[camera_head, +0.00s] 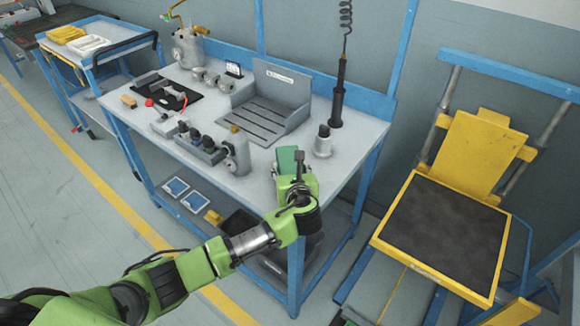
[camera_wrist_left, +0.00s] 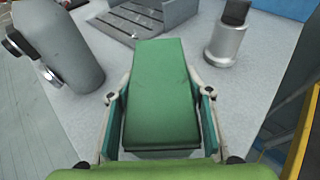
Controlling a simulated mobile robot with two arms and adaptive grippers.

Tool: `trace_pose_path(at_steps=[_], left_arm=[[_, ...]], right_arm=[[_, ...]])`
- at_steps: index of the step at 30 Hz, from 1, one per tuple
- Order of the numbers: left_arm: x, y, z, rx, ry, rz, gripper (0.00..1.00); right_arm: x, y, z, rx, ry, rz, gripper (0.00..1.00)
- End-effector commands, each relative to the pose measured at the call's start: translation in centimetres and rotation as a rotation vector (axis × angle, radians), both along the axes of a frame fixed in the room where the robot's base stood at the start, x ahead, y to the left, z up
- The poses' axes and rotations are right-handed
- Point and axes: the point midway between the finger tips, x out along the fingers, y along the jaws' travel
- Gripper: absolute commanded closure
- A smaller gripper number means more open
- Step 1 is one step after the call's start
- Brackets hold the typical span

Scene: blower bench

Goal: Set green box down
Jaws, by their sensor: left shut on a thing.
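The green box (camera_head: 287,158) is at the front right part of the blue-framed workbench (camera_head: 262,165) in the head view. In the left wrist view the green box (camera_wrist_left: 160,95) fills the middle, between the two fingers. My left gripper (camera_head: 292,177) is shut on it; the gripper also shows in the left wrist view (camera_wrist_left: 160,100). The box is over the grey bench top, close to it; I cannot tell whether its underside touches. My right gripper is not in view.
A grey slotted fixture (camera_head: 265,110) stands behind the box. A silver cylinder with a dark top (camera_head: 323,142) is to its right, and a grey rounded part (camera_head: 237,153) to its left. A hanging tool (camera_head: 338,95) is farther back. Bare bench top lies around the box.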

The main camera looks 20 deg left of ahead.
Motion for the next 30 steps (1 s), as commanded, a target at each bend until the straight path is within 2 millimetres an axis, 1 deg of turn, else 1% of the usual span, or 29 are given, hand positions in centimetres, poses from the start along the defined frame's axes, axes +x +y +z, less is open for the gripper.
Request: trace_pose_path(at_steps=[1, 5, 6, 7, 18, 20, 23, 26, 30], left_arm=[[0.1, 0.0, 0.3, 0.000, -0.005, 0.000, 0.97], [0.1, 0.0, 0.1, 0.000, -0.005, 0.000, 0.97], [0.0, 0.0, -0.1, 0.000, 0.000, 0.000, 0.43], [0.0, 0.0, -0.1, 0.000, 0.000, 0.000, 0.37], [0.0, 0.0, 0.1, 0.000, -0.001, 0.000, 0.37], [-0.3, -0.2, 0.2, -0.001, -0.001, -0.002, 0.37], [-1.3, -0.7, 0.6, -0.002, -0.001, -0.002, 0.37], [-2.8, -1.4, 1.2, -0.003, -0.001, -0.003, 0.37], [-5.4, -2.6, 2.2, -0.004, -0.001, -0.003, 0.37]], right_arm=[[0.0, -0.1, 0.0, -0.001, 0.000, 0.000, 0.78], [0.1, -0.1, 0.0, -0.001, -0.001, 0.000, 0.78], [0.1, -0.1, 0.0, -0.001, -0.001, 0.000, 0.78], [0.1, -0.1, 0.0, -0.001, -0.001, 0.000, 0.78], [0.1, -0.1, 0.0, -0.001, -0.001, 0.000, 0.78], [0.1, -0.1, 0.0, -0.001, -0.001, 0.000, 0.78], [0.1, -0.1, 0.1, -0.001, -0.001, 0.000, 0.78], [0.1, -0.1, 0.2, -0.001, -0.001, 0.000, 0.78], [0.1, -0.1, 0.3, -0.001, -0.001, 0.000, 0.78]])
